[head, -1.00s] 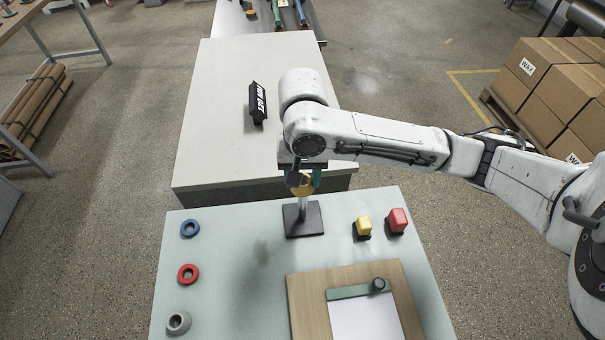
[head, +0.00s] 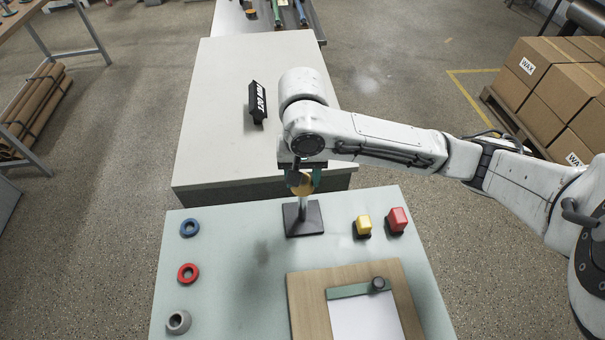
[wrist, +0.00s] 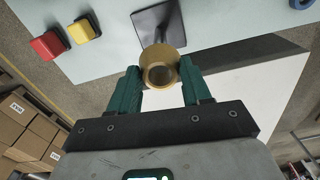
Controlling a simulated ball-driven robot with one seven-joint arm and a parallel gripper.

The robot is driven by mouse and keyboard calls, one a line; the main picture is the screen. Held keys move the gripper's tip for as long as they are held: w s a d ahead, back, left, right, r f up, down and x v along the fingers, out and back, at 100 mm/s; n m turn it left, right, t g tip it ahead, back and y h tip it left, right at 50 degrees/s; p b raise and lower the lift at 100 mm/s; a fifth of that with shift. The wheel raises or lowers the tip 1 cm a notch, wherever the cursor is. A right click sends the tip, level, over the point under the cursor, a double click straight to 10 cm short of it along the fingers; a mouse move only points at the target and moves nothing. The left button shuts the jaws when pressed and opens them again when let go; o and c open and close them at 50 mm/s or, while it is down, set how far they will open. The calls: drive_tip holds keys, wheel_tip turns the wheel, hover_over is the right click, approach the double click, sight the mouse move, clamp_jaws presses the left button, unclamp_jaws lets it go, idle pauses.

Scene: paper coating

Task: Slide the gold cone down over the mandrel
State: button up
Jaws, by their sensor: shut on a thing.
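The gold cone (head: 301,185) is between the fingers of my gripper (head: 304,179), which is shut on it. In the wrist view, the cone (wrist: 161,51) shows as a round gold ring with a hollow middle, between the two green fingers. The cone's lower part seems to be at the mandrel's top. I cannot tell whether the mandrel's tip is inside it. The dark base (wrist: 151,22) also shows beyond the cone in the wrist view.
A yellow block (head: 363,223) and a red block (head: 397,219) stand right of the mandrel. A blue ring (head: 190,228), a red ring (head: 188,272) and a grey ring (head: 179,321) lie at left. A wooden board (head: 306,300) with paper lies in front.

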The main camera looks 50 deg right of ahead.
sight(303, 187)
drive_tip(key=shift+f, duration=2)
drive_tip(key=o, duration=1.2)
drive_tip(key=shift+c, duration=0.2)
wheel_tip(303, 187, up, 11)
drive_tip(key=shift+f, duration=0.15)
